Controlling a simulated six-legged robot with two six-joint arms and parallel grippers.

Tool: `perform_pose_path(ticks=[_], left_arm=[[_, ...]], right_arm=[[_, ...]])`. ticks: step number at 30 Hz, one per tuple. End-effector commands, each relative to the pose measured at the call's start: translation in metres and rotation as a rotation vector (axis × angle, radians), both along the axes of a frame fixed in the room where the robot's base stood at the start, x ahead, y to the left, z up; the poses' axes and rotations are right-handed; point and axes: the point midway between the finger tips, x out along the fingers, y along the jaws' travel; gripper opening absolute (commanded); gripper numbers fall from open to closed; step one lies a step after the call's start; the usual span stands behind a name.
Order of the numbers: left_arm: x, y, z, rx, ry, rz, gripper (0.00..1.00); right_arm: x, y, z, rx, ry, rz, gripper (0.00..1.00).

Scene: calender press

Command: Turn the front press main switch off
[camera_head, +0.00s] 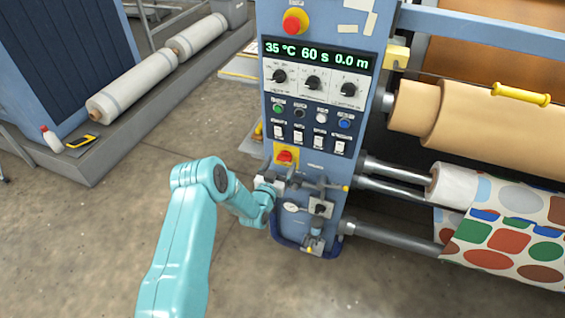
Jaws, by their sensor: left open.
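The front press main switch (286,157) is a red rotary knob on a yellow plate, low on the blue control column. Its exact knob position is too small to read. My left arm comes up from the bottom, and my left gripper (283,181) is open just below the switch, close to the panel face. I see no hold on the knob. Grey parts beside the fingertips partly blend with the gripper. The display (318,54) is lit and reads 35 °C, 60 s, 0.0 m. My right gripper is not in view.
A red emergency button (294,22) sits above the display. Dials and small switches (318,142) fill the panel middle. A gauge (291,207) and valve fittings sit below the gripper. Rollers and patterned fabric (510,230) stand right.

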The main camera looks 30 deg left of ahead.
Motion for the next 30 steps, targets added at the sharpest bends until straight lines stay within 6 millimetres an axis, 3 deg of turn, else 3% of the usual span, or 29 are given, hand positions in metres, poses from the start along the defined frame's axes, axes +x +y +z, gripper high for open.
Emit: perform_pose_path(ticks=[6,15,21,30], left_arm=[[0.02,0.002,-0.001,-0.001,0.0,-0.002,0.81],[0.022,0.004,0.0,-0.001,0.001,-0.001,0.81],[0.022,0.004,0.0,0.0,0.0,-0.001,0.25],[0.022,0.003,-0.002,-0.028,-0.007,-0.002,0.25]], right_arm=[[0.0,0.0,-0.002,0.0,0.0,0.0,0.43],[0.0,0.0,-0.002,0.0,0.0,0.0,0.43],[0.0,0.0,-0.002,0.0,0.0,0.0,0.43],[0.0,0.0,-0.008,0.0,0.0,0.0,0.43]])
